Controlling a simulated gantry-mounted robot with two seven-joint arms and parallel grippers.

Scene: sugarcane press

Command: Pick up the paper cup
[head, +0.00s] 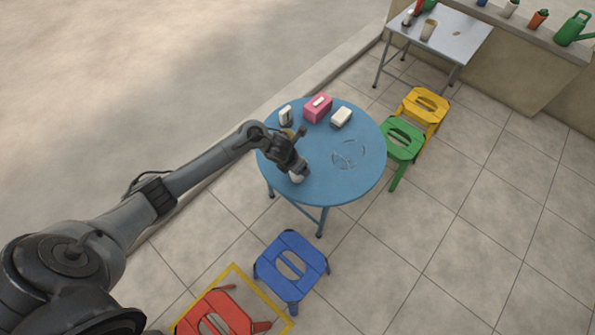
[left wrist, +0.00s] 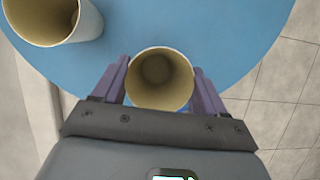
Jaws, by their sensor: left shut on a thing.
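A paper cup (left wrist: 160,92), pale with an open top, stands between the two purple fingers of my left gripper (left wrist: 161,82) in the left wrist view. The gripper is shut on it. In the head view my left gripper (head: 298,171) is over the near-left part of the round blue table (head: 345,183), and a pale bit of the cup (head: 296,178) shows below it. I cannot tell whether the cup touches the table. A second paper cup (left wrist: 52,18) is at the upper left of the left wrist view, apart from the gripper. My right gripper is not in view.
On the blue table are a pink tissue box (head: 318,109), a white box (head: 341,118), a small white item (head: 286,115) and thin clear rings (head: 348,154). Blue (head: 291,262), red (head: 215,316), green (head: 403,138) and yellow (head: 424,106) stools stand around. The table's right side is mostly clear.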

